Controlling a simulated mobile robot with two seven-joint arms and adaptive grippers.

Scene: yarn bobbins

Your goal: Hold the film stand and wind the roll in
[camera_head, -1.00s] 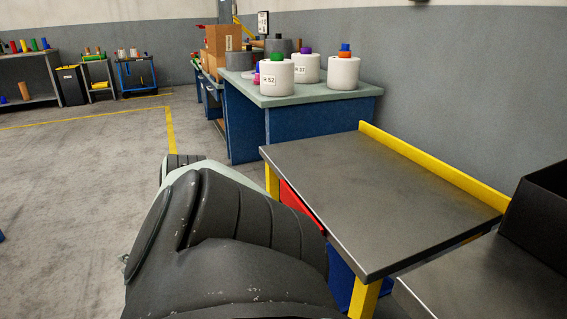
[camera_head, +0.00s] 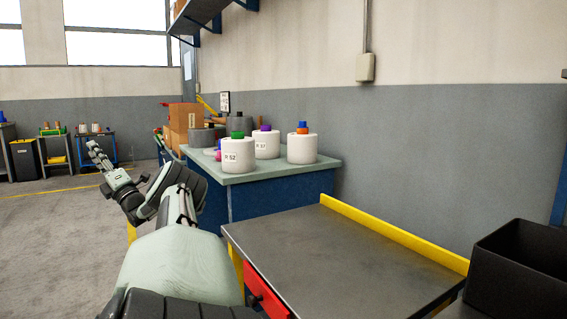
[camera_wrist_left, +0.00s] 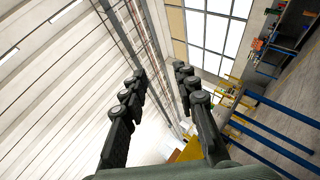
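Three white yarn rolls stand on the green-topped table with blue sides (camera_head: 230,200): one with a green cap (camera_head: 238,157), one with a purple cap (camera_head: 266,146) and one with a blue and orange cap (camera_head: 302,150). I cannot make out a film stand in either view. My left gripper (camera_head: 97,163) is raised at the left of the head view, left of the table and apart from the rolls. In the left wrist view its fingers (camera_wrist_left: 160,72) are spread with nothing between them. My right gripper is not in view.
A grey worktable with a yellow edge strip (camera_head: 385,236) is close in front, with a black bin (camera_head: 515,275) at its right. Cardboard boxes (camera_head: 186,118) stand behind the rolls. Small racks (camera_head: 60,150) stand far left. The floor (camera_head: 50,230) at left is clear.

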